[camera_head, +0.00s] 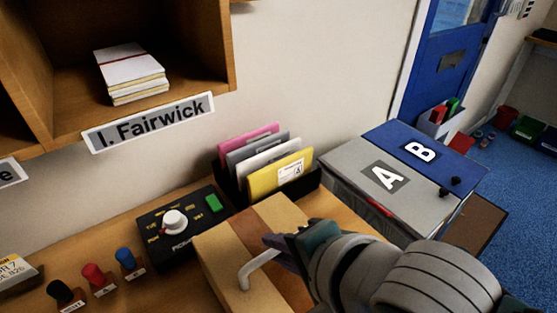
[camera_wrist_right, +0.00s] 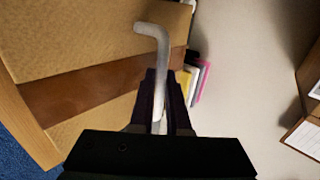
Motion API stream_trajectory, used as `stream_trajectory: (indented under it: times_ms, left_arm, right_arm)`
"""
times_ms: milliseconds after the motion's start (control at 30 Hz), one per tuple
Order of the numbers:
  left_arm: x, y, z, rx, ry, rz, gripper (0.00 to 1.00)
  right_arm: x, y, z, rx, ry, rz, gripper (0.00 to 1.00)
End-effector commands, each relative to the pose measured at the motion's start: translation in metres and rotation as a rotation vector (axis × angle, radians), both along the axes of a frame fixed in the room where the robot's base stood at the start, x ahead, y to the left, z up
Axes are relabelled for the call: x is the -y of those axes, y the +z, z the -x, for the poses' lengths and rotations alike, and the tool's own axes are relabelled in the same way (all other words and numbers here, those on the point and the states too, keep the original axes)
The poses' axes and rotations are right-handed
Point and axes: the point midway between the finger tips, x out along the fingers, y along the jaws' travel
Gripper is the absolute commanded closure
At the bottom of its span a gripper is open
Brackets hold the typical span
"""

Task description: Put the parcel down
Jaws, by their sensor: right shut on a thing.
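The parcel (camera_head: 222,248) is a tan cardboard box with a brown strip across it, at the bottom middle of the head view, by the wooden counter. It fills the left of the right wrist view (camera_wrist_right: 85,40). My right gripper (camera_head: 275,245) is over the parcel and is shut on a pale bent rod (camera_head: 258,266). In the right wrist view the rod (camera_wrist_right: 160,60) stands out between the fingers and its end bends left, in front of the parcel. I cannot tell whether the rod touches the parcel. The parcel's underside is hidden. My left gripper is not in view.
A black dial box (camera_head: 180,225) with a green button stands left of the parcel, near several stamps (camera_head: 95,275). A rack of coloured envelopes (camera_head: 270,165) stands behind. Grey A (camera_head: 350,165) and blue B (camera_head: 400,140) lids are to the right. A wooden shelf (camera_head: 215,75) overhangs the back left.

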Motion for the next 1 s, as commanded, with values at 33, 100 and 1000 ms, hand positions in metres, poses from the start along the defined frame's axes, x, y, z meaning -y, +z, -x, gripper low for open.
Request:
stream_trajectory:
  times_ms: [33,100,1000]
  left_arm:
    - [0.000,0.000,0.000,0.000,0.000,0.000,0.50]
    - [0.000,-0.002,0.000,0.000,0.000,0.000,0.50]
    - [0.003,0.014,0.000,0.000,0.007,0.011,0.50]
  right_arm:
    - [-0.001,0.003,-0.002,0.007,0.001,-0.006,1.00]
    - [-0.001,0.000,-0.002,0.006,0.000,-0.006,1.00]
    - [0.020,0.033,0.028,-0.002,-0.001,-0.001,0.55]
